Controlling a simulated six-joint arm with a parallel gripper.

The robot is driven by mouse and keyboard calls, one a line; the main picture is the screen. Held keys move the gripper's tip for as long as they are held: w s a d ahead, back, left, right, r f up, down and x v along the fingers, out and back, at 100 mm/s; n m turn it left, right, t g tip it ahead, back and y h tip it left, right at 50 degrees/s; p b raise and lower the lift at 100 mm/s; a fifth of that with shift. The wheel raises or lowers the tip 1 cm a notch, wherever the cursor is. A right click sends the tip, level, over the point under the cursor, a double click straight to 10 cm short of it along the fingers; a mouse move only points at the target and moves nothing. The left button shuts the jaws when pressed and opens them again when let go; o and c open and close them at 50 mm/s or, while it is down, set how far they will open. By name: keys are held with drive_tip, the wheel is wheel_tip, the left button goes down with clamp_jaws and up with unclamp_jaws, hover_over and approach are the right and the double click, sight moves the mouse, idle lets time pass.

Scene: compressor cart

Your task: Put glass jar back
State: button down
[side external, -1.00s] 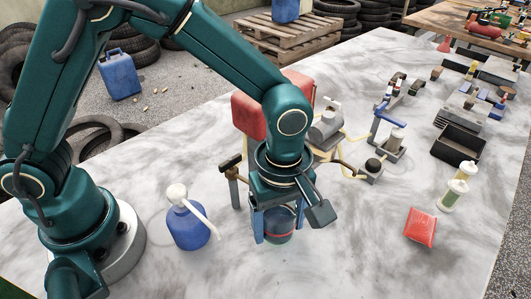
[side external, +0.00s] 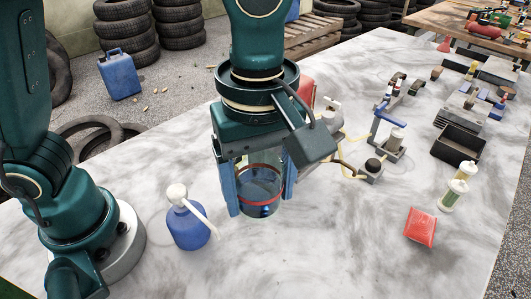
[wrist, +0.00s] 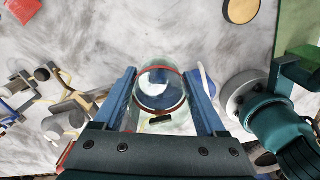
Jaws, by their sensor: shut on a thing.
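The jar is upright and appears to be held above the table in the side view. In the wrist view the jar (wrist: 160,90) sits between the two blue fingers of my gripper (wrist: 165,88). The top of the jar is hidden by my gripper in the side view.
A blue bottle with a white top (side external: 187,222) stands to the left. A red tank (side external: 306,90) is partly hidden behind my arm.

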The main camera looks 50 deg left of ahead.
drive_tip(key=shift+r, duration=0.75)
drive_tip(key=shift+r+m, duration=0.3)
drive_tip(key=shift+m, duration=0.6)
drive_tip(key=w+d+r+m, duration=0.2)
drive_tip(key=w+d+m, duration=0.1)
drive_tip(key=m, duration=1.3)
hover_over(332, 251)
drive_tip(key=shift+f, duration=8.55)
unclamp_jaws()
drive_tip(key=shift+f, duration=0.15)
